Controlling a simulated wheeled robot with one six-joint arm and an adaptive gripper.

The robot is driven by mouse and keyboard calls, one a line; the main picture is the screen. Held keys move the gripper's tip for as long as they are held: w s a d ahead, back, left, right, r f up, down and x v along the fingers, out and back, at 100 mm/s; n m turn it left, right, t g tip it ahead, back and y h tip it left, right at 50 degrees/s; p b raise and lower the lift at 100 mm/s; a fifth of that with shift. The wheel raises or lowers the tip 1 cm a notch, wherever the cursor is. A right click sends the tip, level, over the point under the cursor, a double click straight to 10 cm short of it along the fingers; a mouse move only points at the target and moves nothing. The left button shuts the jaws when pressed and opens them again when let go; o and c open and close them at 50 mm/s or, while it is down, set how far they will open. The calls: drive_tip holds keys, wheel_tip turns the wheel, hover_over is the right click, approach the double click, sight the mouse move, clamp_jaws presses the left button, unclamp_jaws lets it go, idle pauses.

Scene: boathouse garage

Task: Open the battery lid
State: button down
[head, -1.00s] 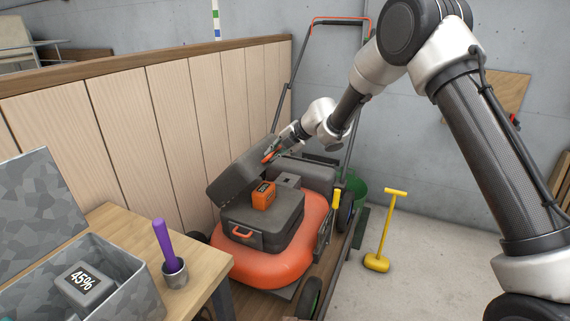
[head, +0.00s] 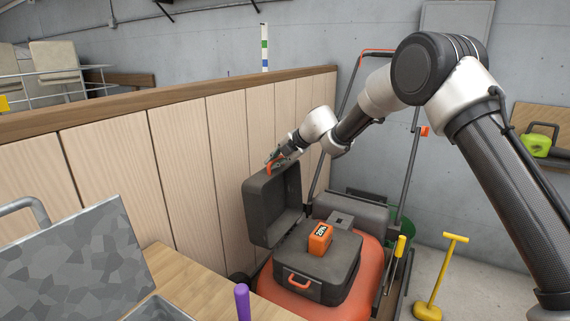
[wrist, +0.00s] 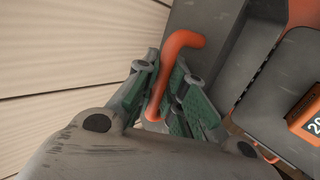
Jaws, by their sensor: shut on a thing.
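The dark grey battery lid (head: 264,212) stands raised, close to upright, at the back left of the open battery housing (head: 330,262) on the orange mower (head: 371,258). My gripper (head: 274,157) is at the lid's top edge. In the wrist view, my gripper (wrist: 172,88) is shut on the lid's orange handle (wrist: 184,40), with the green finger pads on either side of it. An orange battery (head: 319,238) with a numbered label sits in the uncovered housing. The battery also shows at the right edge of the wrist view (wrist: 306,120).
A wood-panelled partition (head: 235,150) stands close behind the lid and gripper. A workbench (head: 185,285) with a grey patterned case lid (head: 75,255) and a purple handle (head: 242,300) is at front left. A yellow tool (head: 441,277) stands on the right.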

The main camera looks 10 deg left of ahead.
drive_tip(key=shift+w+a+f, duration=0.2)
drive_tip(key=shift+w+a, duration=0.1)
drive_tip(key=shift+a, duration=0.45)
drive_tip(key=shift+w+a+f, duration=0.15)
drive_tip(key=shift+w+a, duration=0.1)
drive_tip(key=shift+a, duration=0.5)
drive_tip(key=c, duration=1.8)
unclamp_jaws()
drive_tip(key=shift+o, duration=0.2)
drive_tip(key=v, duration=1.2)
